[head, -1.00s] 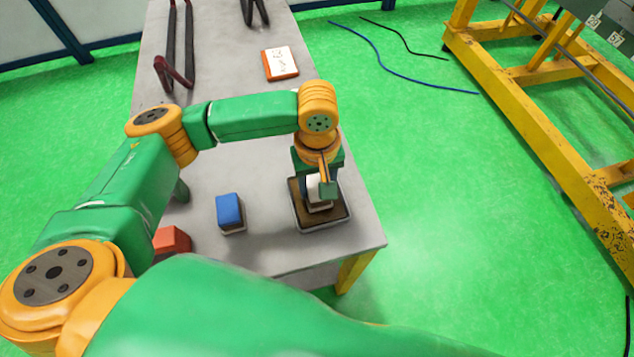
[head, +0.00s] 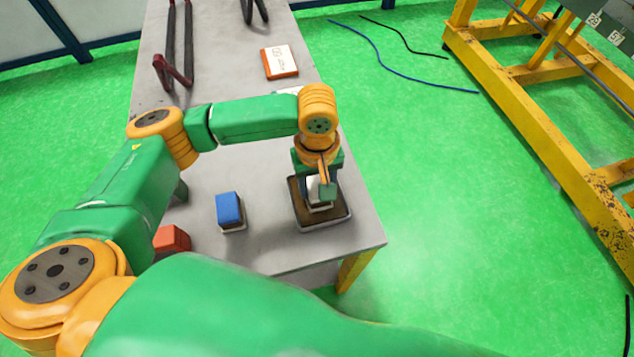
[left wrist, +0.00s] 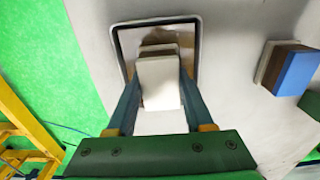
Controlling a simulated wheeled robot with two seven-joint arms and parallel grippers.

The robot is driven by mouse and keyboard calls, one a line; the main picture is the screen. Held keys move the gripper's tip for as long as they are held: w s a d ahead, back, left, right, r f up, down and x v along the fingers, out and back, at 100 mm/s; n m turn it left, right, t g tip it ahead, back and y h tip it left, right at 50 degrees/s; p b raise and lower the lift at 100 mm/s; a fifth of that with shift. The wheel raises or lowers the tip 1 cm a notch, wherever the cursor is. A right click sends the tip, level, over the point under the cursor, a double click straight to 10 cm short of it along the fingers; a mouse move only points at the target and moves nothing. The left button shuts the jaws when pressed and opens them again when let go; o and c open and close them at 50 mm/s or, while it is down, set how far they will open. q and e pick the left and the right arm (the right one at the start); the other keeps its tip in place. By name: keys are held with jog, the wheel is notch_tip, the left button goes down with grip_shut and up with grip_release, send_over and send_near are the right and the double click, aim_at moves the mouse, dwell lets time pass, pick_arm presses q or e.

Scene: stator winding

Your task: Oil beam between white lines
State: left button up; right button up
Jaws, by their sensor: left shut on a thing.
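My left gripper (head: 327,192) points down over a dark-rimmed tray (head: 338,217) near the front right corner of the grey table. It is shut on a white block (left wrist: 160,84), with one finger on each side in the left wrist view. The block also shows in the head view (head: 314,190), partly hidden by the gripper. It is over the tray's brown inside; I cannot tell whether it touches the bottom. The tray's dark rim also shows in the left wrist view (left wrist: 197,48). I cannot make out a beam with white lines. My right gripper is not in view.
A blue block (head: 229,209) and a red block (head: 171,240) stand left of the tray. An orange-edged white item (head: 280,62) and dark bars (head: 187,45) lie farther back on the table (head: 230,60). A yellow frame (head: 540,110) stands on the green floor at the right.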

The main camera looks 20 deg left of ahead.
pick_arm(q)
jog(key=shift+s+f+p, duration=0.1)
jog(key=shift+f+p, duration=0.05)
jog(key=shift+p, duration=0.45)
dwell(1.6)
notch_tip(320, 180, up, 7)
jog(key=p, duration=1)
dwell(0.3)
